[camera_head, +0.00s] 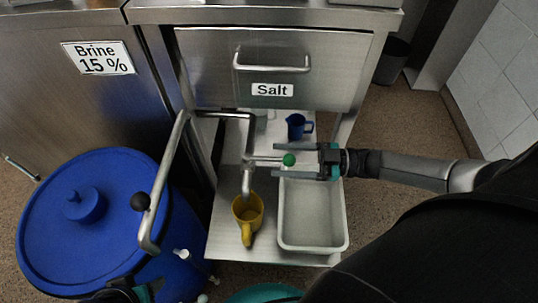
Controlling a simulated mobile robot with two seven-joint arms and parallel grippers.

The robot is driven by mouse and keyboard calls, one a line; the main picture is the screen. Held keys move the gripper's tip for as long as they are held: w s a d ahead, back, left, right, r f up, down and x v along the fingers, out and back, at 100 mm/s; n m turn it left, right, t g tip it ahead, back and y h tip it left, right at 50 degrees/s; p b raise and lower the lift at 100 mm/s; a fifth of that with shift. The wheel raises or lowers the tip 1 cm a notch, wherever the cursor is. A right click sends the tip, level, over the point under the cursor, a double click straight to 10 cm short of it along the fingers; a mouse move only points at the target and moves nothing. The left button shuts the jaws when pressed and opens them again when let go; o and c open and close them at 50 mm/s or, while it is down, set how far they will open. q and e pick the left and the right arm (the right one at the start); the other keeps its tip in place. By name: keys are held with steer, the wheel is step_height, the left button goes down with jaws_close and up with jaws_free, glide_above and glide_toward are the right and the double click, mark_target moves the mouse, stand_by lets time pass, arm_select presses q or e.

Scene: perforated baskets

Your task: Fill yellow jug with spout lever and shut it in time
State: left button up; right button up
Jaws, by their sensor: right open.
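The yellow jug (248,210) stands on the steel shelf, its open top under the spout (247,180) and its handle toward me. I cannot see the level inside it. The spout lever (265,159) is a thin rod pointing right and ends in a green knob (289,160). My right gripper (290,161) comes in from the right, open, with one finger on each side of the green knob; I cannot tell whether they touch it. A small part of what seems to be my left gripper (138,291) shows at the bottom edge, its fingers unclear.
A grey tray (313,245) lies right of the jug, partly under my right gripper. A blue jug (297,125) stands behind. The Salt drawer (272,65) is above.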

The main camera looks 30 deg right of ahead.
mark_target(282, 159)
steer(key=shift+x, duration=1.85)
jaws_close()
